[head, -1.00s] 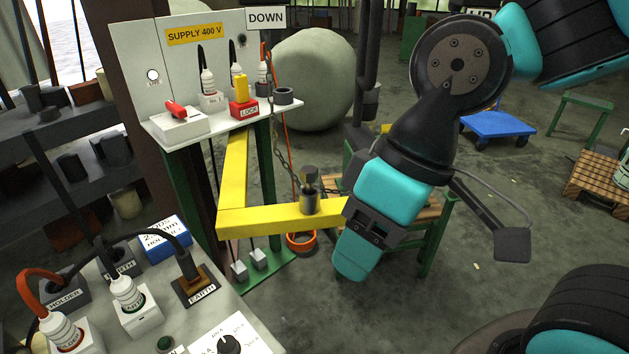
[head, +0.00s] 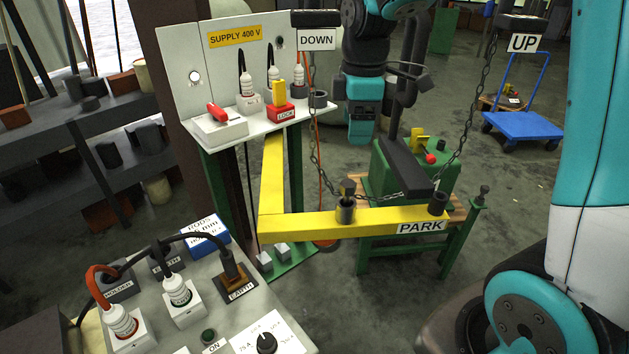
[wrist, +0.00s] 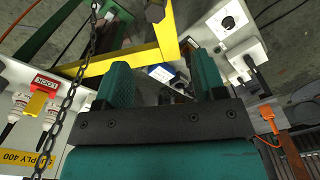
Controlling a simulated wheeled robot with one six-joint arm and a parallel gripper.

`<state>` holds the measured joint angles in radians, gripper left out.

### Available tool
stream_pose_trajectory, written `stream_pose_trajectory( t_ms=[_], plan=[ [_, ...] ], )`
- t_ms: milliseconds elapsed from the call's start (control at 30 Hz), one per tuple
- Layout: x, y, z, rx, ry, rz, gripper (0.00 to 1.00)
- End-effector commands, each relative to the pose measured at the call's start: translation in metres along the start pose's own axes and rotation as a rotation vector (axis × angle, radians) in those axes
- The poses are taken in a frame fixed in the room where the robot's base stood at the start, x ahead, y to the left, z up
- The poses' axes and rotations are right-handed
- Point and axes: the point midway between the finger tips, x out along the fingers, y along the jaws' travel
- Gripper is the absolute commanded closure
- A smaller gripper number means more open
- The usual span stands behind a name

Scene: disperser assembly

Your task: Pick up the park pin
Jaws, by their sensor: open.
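The park pin (head: 346,190) has a dark, blocky head and stands upright in a dark collar on the yellow bar, left of the PARK label (head: 422,227). A thin chain runs beside it. My gripper (head: 359,138) is above and behind the pin in the head view, pointing down, empty and apart from it. In the wrist view my gripper (wrist: 163,75) shows two teal fingers spread apart with nothing between them. A dark hexagonal head, apparently the pin (wrist: 155,11), shows at the top edge of that view, beyond the fingertips.
The yellow bar (head: 300,226) bends at a corner. The white supply shelf (head: 260,127) with plugs and a red LOCK block (head: 282,111) stands at left. A chain (wrist: 66,110) hangs close left of the fingers. A green stand (head: 385,175) is behind the bar.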

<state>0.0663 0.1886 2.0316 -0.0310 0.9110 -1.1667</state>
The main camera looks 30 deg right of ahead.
Motion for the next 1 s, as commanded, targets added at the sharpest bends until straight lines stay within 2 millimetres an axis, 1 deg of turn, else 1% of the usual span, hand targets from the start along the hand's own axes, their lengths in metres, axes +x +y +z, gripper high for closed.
stream_pose_trajectory(
  t_ms=[33, 100, 167, 267, 500, 600, 700, 867, 1000],
  plan=[
    [-0.002, 0.008, 0.004, -0.019, -0.012, -0.003, 0.36],
    [0.002, 0.013, 0.005, -0.043, -0.021, -0.006, 0.36],
    [0.009, 0.014, 0.004, -0.053, -0.024, -0.007, 0.36],
    [0.028, 0.012, 0.003, -0.058, -0.025, -0.009, 0.36],
    [0.083, 0.011, 0.003, -0.06, -0.024, -0.01, 0.36],
    [0.102, 0.011, 0.004, -0.058, -0.024, -0.008, 0.36],
    [0.115, 0.011, 0.005, -0.057, -0.023, -0.007, 0.36],
    [0.124, 0.011, 0.005, -0.056, -0.022, -0.006, 0.36],
    [0.142, 0.008, 0.007, -0.056, -0.024, -0.009, 0.36]
  ],
)
